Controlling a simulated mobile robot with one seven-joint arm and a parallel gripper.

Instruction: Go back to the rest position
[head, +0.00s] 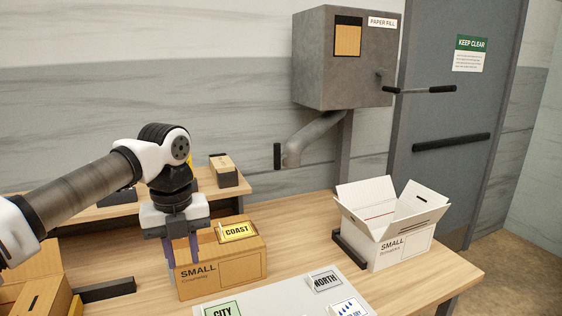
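My gripper (184,262) points straight down at the left end of a brown cardboard box (225,277) marked SMALL, in the head view. Its two fingers stand apart with nothing visible between them, so it looks open. The fingers overlap the box's left part in the picture; I cannot tell whether they touch it. A yellow COAST card (239,232) sits at the top of this box. My arm reaches in from the left edge.
A white open box (398,252) stands on the right of the wooden table (300,236). A pale board (272,294) with NORTH (325,281) and CITY (222,309) cards lies in front. Another brown box (38,296) is at lower left. A grey PAPER FILL machine (340,70) hangs behind.

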